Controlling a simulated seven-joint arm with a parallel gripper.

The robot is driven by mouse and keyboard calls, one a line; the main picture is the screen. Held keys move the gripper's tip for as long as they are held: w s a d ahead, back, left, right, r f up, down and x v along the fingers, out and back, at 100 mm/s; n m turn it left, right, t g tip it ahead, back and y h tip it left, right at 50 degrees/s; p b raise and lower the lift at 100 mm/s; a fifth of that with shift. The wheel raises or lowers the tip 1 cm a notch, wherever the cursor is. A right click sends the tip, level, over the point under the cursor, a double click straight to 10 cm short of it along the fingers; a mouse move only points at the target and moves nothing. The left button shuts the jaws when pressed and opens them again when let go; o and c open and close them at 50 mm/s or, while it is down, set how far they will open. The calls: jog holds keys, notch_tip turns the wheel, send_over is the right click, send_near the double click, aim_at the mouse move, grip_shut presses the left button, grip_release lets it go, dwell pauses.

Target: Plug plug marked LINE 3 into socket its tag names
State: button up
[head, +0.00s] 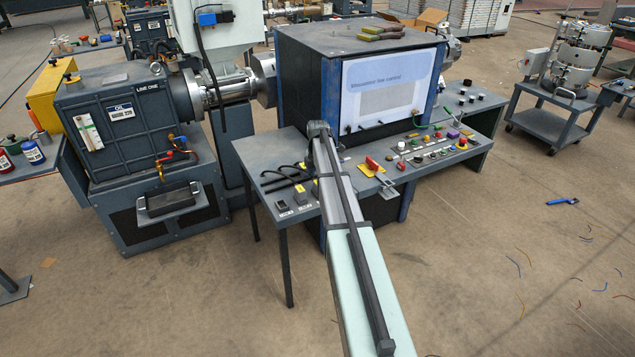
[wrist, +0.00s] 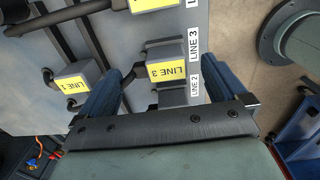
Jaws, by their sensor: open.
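In the wrist view the plug with the yellow LINE 3 tag (wrist: 165,73) lies between the two blue fingers of my gripper (wrist: 166,78). The fingers are apart, one on each side of it; I cannot tell whether either touches it. Its dark cable leads left. Grey blocks show above and below the tag, beside white labels reading LINE 3 (wrist: 193,46) and LINE 2 (wrist: 195,89); the plug partly covers them. In the head view, dark sockets (head: 283,205) sit at the table's front left; my arm hides my gripper there.
A plug tagged LINE 1 (wrist: 75,83) lies left, and another yellow tag (wrist: 150,4) is at the top edge. The grey table (head: 262,155) adjoins the control cabinet (head: 305,75). A red knob (head: 372,163) and buttons stand right of my arm.

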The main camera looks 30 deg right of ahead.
notch_tip(320, 180, up, 12)
jog(key=shift+s+f, duration=0.15)
dwell(0.6)
